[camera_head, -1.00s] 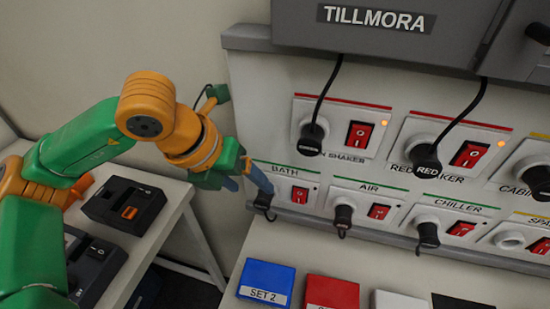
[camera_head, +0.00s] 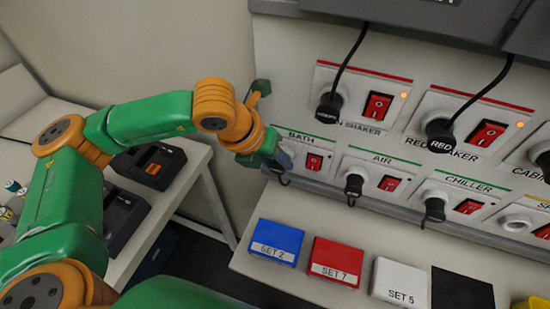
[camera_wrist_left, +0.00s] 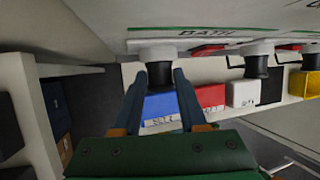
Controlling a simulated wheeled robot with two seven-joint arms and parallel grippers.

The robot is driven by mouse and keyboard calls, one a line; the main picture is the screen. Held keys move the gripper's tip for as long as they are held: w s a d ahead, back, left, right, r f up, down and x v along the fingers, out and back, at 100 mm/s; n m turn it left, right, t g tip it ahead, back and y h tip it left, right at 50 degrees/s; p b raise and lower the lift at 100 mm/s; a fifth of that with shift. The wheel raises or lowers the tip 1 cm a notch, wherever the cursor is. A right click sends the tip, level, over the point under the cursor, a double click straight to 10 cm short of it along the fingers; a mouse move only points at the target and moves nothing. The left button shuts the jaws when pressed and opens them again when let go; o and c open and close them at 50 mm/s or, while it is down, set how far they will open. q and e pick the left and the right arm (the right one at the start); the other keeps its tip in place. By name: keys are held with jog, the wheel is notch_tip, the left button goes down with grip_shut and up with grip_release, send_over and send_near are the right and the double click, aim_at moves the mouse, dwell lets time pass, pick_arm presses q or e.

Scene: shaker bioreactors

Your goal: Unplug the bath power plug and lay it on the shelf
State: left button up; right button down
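The bath plug is the black plug under the BATH label (camera_head: 300,136), with its cord hanging below; my gripper partly hides it in the head view. In the left wrist view the bath plug (camera_wrist_left: 159,72) sits in its white socket. My left gripper (camera_head: 279,160) is at this plug, with a blue finger on either side in the left wrist view (camera_wrist_left: 160,78). Whether the fingers press on it or stand just clear is unclear. The bath switch (camera_head: 314,162) is red. The pale shelf (camera_head: 245,262) runs below the panel. My right gripper is out of view.
The air plug (camera_head: 354,184) and chiller plug (camera_head: 435,209) are to the right, with shaker plugs above. Blue (camera_head: 276,242), red (camera_head: 335,261), white (camera_head: 400,281) and black pads line the shelf. A side table (camera_head: 190,175) with black devices stands left.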

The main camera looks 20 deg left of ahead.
pick_arm(q)
grip_shut()
jog(key=shift+s+f+b, duration=0.1)
jog(key=shift+f+b, duration=0.1)
jog(key=shift+b, duration=0.2)
jog(key=shift+s, duration=0.25)
jog(key=shift+s+r, duration=0.15)
jog(key=shift+s, duration=0.2)
jog(key=shift+s+b, duration=0.55)
jog(key=s+b, duration=0.1)
jog(key=s, duration=0.2)
jog(key=shift+a+b, duration=0.1)
jog(key=shift+b, duration=0.2)
